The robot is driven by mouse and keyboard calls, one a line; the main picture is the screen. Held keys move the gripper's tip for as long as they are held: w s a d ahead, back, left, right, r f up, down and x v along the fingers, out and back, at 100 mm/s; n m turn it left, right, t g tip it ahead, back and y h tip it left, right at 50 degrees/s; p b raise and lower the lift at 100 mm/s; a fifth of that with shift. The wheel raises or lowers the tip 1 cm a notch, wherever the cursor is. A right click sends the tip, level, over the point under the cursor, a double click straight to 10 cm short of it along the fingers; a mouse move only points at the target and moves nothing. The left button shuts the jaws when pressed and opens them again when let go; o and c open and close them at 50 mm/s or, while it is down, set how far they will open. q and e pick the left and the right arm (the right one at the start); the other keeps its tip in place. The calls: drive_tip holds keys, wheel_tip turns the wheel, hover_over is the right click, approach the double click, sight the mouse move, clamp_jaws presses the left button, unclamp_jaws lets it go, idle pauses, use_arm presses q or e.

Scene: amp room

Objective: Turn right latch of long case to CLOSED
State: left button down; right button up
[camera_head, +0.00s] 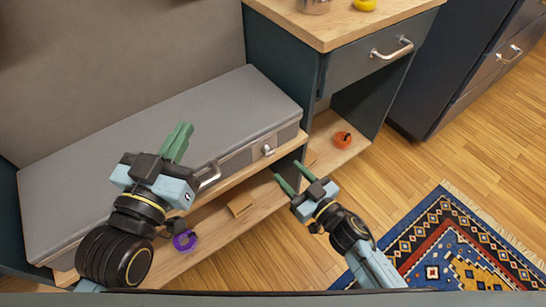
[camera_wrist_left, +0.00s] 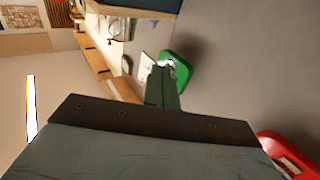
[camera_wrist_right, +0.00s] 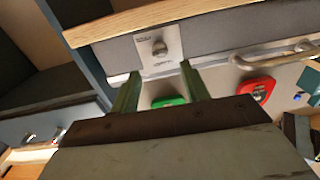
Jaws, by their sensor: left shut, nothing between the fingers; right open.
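The long grey case (camera_head: 160,145) lies on a wooden bench top against the wall. Its right latch (camera_head: 267,150), a small metal knob, is on the front face near the right end. In the right wrist view the latch (camera_wrist_right: 159,47) sits on a pale plate; its small lettering is unreadable. My right gripper (camera_head: 285,182) is open, in front of and below the latch. In its wrist view the green fingertips (camera_wrist_right: 160,82) flank the latch plate, apparently not touching the knob. My left gripper (camera_head: 178,142) is shut and empty above the case, left of its handle; its fingers (camera_wrist_left: 163,86) are together.
The case's handle (camera_head: 209,174) sticks out left of the latch. The bench edge (camera_head: 230,182) runs below the case. A purple ring (camera_head: 184,240) and an orange object (camera_head: 342,139) are lower down. A drawer cabinet (camera_head: 370,58) stands to the right.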

sight(271, 155)
drive_tip(key=b+x, duration=0.2)
drive_tip(key=x, duration=0.4)
drive_tip(key=shift+w+f, duration=0.1)
use_arm(q)
wheel_tip(271, 155, up, 7)
drive_tip(key=s+t+h, duration=0.2)
drive_tip(key=t, duration=0.3)
drive_tip(key=shift+s+d+t+b, duration=0.15)
drive_tip(key=shift+s+t+b, duration=0.15)
drive_tip(key=shift+t, duration=0.1)
use_arm(e)
drive_tip(key=shift+x, duration=0.75)
use_arm(q)
drive_tip(key=shift+r, duration=0.1)
drive_tip(key=shift+w, duration=0.1)
use_arm(e)
drive_tip(key=c, duration=1)
